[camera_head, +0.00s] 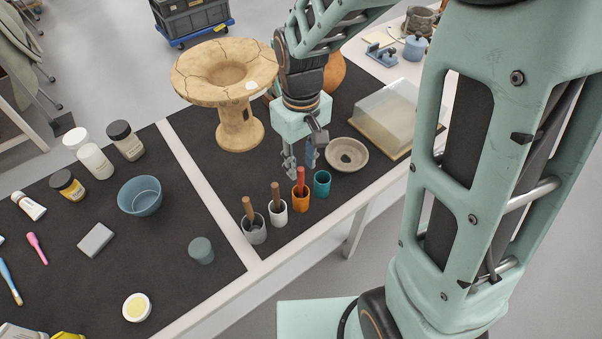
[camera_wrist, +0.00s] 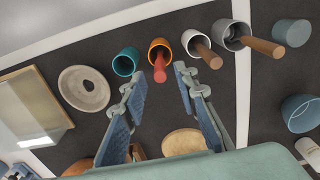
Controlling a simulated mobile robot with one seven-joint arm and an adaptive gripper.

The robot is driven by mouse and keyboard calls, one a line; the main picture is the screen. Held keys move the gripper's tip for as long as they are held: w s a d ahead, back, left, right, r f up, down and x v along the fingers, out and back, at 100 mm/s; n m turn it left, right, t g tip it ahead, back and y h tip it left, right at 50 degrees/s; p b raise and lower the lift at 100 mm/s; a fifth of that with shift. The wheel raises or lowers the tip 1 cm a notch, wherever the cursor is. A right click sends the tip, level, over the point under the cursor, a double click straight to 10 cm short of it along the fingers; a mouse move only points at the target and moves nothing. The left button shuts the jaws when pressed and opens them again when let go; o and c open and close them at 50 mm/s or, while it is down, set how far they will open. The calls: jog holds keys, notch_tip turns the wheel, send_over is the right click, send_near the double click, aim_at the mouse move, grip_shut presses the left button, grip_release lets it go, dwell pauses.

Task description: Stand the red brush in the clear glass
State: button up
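A brush with a red handle (camera_head: 301,178) stands in an orange cup (camera_head: 300,202), handle up; its red handle (camera_wrist: 160,69) also shows in the wrist view. My gripper (camera_head: 300,167) is open above the orange cup. In the wrist view its fingers (camera_wrist: 158,88) are spread, and the red handle shows between their tips; I see no contact. A grey, glass-like cup (camera_head: 254,235) stands nearest the table's divider with a brown handle (camera_head: 248,208) in it. This may be the clear glass, but I cannot tell for sure.
A white cup (camera_head: 277,218) with a brown handle stands between the grey and orange cups. An empty teal cup (camera_head: 322,184), a round dish (camera_head: 347,154) and a clear-covered box (camera_head: 388,113) lie right. A cracked clay vessel (camera_head: 238,130) stands behind. A grey-blue cylinder (camera_head: 201,251) is left.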

jog(key=shift+r, duration=2.25)
